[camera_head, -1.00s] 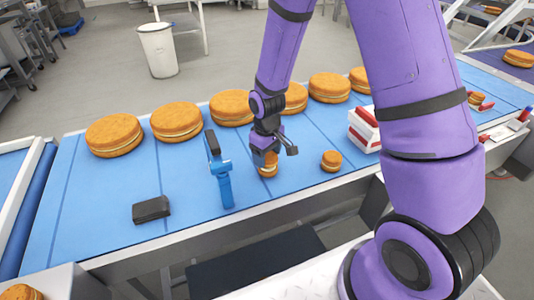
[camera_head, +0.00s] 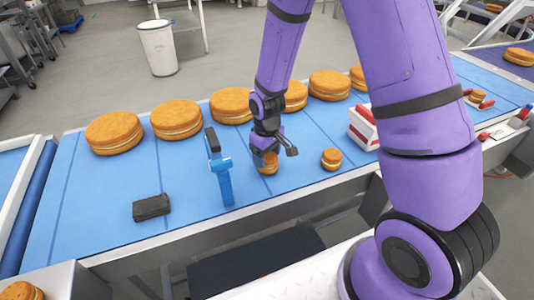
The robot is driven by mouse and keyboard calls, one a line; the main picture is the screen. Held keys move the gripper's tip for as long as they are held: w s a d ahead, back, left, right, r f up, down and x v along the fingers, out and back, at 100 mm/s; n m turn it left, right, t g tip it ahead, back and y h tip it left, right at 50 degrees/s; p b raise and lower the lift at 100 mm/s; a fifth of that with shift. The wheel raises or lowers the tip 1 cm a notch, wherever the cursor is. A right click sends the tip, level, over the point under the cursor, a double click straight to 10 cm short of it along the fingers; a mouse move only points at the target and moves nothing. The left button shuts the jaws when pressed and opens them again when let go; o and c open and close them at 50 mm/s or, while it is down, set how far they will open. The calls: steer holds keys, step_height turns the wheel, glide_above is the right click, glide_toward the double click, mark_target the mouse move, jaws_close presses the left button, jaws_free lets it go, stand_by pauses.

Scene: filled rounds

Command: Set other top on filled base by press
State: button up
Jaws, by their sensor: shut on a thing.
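My gripper (camera_head: 266,162) points down over the blue belt and is shut on a small orange-brown round (camera_head: 268,168). A pale filling line shows on this round, and the gripper hides part of it. It is at or very near the belt; I cannot tell if it touches. A second small round (camera_head: 331,159) with a pale filling band sits on the belt to the right of my gripper, apart from it. A blue press-like tool with a dark top (camera_head: 222,180) stands upright to the left of my gripper.
Several large filled rounds (camera_head: 176,120) line the far side of the blue belt (camera_head: 100,190). A black block (camera_head: 151,208) lies at the front left. A white and red box (camera_head: 364,128) stands to the right, partly behind my arm. The belt between block and press is clear.

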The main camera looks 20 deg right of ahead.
steer(key=shift+f, duration=0.15)
steer(key=o, duration=0.9)
steer(key=shift+c, duration=0.2)
steer(key=shift+r, duration=3.5)
steer(key=shift+r, duration=0.1)
